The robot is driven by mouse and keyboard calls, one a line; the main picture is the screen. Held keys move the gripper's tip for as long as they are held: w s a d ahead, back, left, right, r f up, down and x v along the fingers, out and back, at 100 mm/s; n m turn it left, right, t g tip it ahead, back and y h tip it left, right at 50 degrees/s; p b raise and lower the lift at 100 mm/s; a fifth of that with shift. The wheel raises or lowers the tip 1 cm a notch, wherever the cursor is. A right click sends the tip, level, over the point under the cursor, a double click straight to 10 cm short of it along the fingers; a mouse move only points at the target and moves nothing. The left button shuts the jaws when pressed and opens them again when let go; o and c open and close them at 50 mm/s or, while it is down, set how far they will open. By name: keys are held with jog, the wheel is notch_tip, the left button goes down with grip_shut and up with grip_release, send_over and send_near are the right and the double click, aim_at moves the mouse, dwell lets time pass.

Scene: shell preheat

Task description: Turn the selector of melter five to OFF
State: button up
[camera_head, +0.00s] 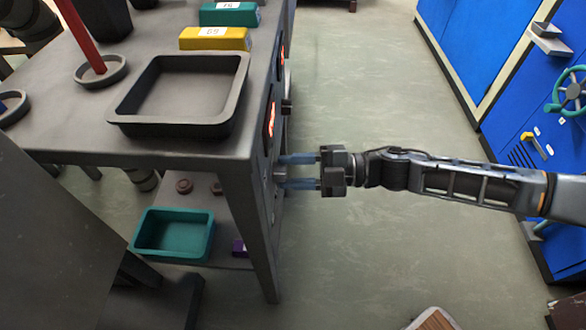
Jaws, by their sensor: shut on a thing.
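My gripper (298,172) reaches in from the right, level, with its two blue fingers at the side panel (271,205) of the grey bench. The fingers are shut on a small grey knob (280,173) that sticks out of this panel. The panel is seen almost edge-on, so the knob's pointer, its markings and any melter number cannot be read. A lit red display (271,118) sits on the panel above the gripper, and a dark knob (287,106) sticks out beside it. Another red display (282,55) is farther back.
The bench top holds a dark tray (240,95), a yellow block (215,38) and a teal block (230,13). A teal bin (150,235) is on the lower shelf. Blue cabinets (455,35) with a green handwheel (572,92) stand at the right. The floor between is clear.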

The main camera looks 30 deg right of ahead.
jog(key=o, duration=1.1)
jog(key=shift+c, duration=0.2)
jog(key=p+v, duration=0.1)
jog(key=v, duration=0.6)
jog(key=shift+s+d, duration=0.25)
